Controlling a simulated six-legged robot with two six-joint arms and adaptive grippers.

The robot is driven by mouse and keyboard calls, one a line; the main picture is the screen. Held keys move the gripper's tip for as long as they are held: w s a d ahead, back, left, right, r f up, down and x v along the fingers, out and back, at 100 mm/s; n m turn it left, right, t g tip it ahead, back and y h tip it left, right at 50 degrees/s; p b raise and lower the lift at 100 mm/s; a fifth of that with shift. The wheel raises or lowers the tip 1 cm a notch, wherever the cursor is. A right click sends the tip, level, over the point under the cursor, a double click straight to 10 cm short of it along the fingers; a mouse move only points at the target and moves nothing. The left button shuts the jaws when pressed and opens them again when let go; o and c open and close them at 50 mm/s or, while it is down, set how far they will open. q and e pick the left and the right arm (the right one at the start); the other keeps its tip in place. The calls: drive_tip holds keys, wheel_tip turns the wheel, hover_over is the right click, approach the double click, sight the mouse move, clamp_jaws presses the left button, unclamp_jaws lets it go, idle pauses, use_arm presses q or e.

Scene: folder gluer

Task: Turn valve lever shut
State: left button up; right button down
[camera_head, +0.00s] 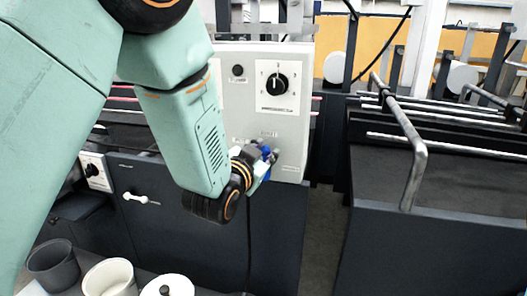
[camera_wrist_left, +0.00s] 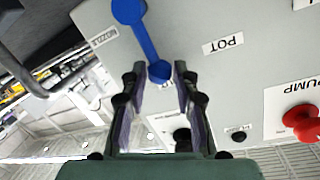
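The valve lever (camera_wrist_left: 146,40) is a blue bar with a round hub and a rounded free end, on a light grey panel (camera_wrist_left: 190,25) in the left wrist view. In the head view only a small bit of blue (camera_head: 266,151) shows at the gripper, low on the grey panel (camera_head: 235,110). My left gripper (camera_wrist_left: 160,69) is open, with its two fingers either side of the lever's free end. I cannot tell whether a finger touches it. It also shows in the head view (camera_head: 265,164), partly hidden by its own wrist. My right gripper is not in view.
A black rotary knob (camera_head: 277,84) sits higher on the panel. A metal rail (camera_head: 408,140) stands at right. Cups (camera_head: 110,278) stand at lower left. A white handle (camera_head: 141,199) is on the dark cabinet.

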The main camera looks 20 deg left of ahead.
use_arm(q)
drive_tip(key=shift+o, duration=1.4)
drive_tip(key=s, duration=0.7)
drive_tip(key=shift+s+a+r, duration=0.2)
drive_tip(key=shift+r, duration=0.25)
